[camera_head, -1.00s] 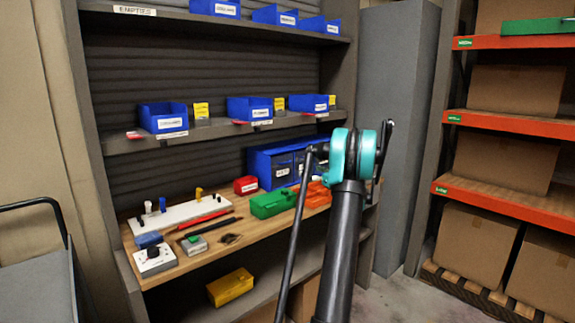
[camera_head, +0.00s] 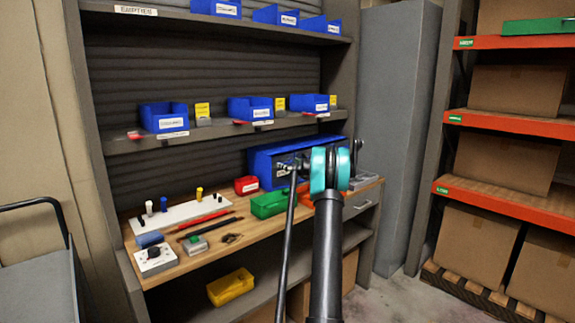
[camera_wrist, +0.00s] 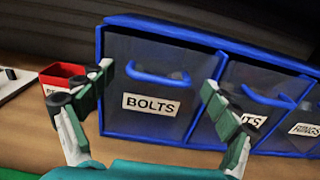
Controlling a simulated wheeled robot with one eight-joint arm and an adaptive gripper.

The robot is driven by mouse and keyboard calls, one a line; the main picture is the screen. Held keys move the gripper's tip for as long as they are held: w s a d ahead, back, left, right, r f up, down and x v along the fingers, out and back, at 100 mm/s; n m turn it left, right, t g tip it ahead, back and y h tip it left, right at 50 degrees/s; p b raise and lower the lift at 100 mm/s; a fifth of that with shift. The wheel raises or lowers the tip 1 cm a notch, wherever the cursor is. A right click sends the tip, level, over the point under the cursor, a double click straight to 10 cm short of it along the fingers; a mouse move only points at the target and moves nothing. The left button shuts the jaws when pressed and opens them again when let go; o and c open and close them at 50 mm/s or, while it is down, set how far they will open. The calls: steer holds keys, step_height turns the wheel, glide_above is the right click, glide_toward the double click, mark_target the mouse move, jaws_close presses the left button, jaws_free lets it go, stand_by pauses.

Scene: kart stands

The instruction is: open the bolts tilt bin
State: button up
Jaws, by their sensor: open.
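The bolts tilt bin (camera_wrist: 150,126) is the leftmost bin of a blue housing in the wrist view. It has a dark see-through front, a white BOLTS label and a blue bar handle (camera_wrist: 158,79) near its top. The bin looks shut. My gripper (camera_wrist: 157,84) is open and empty, with one finger left of the handle and one right of it; I cannot tell whether either touches. In the head view the housing (camera_head: 262,160) stands at the back of the workbench, partly hidden by my arm and gripper (camera_head: 293,163).
A second bin (camera_wrist: 240,82) adjoins on the right, its label partly covered by my right finger. A red box (camera_wrist: 62,72) stands left of the housing. A green box (camera_head: 268,204) sits in front on the bench (camera_head: 215,252). A shelf (camera_head: 215,129) with blue bins runs above.

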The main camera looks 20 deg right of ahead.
steer(key=shift+w+a, duration=0.2)
steer(key=shift+w, duration=0.2)
steer(key=c, duration=1.7)
steer(key=shift+o, duration=0.2)
steer(key=shift+s+d, duration=0.1)
steer(key=shift+s, duration=0.15)
steer(key=shift+s+d+f, duration=0.15)
steer(key=shift+s, duration=0.25)
steer(key=shift+s+d+f, duration=0.15)
steer(key=shift+s, duration=0.25)
steer(key=shift+s+d+f, duration=0.2)
steer(key=shift+s+f, duration=0.15)
steer(key=shift+s, duration=0.3)
steer(key=shift+s+d+f, duration=0.2)
steer(key=shift+s+f, duration=0.15)
steer(key=shift+s, duration=0.25)
steer(key=shift+s+d+f, duration=0.25)
steer(key=shift+s+f, duration=0.45)
steer(key=shift+f, duration=0.05)
steer(key=shift+s+d+f, duration=0.2)
steer(key=shift+s+f, duration=0.5)
steer(key=shift+f, duration=0.1)
